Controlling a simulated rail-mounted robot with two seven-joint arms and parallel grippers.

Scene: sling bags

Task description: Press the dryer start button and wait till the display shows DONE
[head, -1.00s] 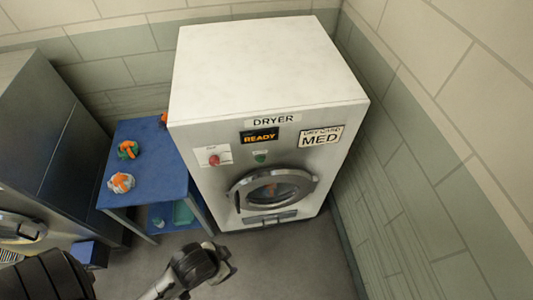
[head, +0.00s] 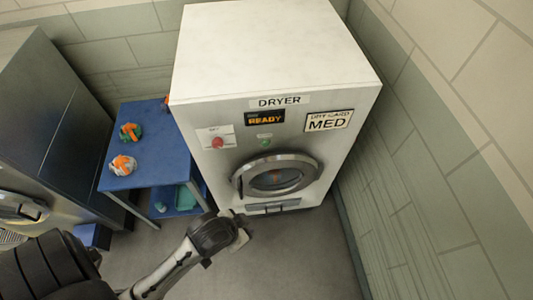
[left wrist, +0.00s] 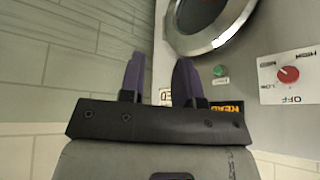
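The dryer (head: 345,85) is a white and grey cabinet with a round glass door (head: 278,178). Its display (head: 265,118) reads READY in orange. The green start button (head: 265,142) sits under the display, above the door; it also shows in the left wrist view (left wrist: 219,71). My left gripper (head: 243,232) is low in front of the door, apart from the dryer. In the left wrist view its two purple fingers (left wrist: 161,78) are apart with nothing between them, and the picture is upside down. My right gripper is not in view.
A red knob (head: 217,142) is left of the button. A card reading MED (head: 328,121) is at the right. A blue table (head: 145,178) with orange, green and white bundles stands left of the dryer. A wall is close on the right; the floor in front is clear.

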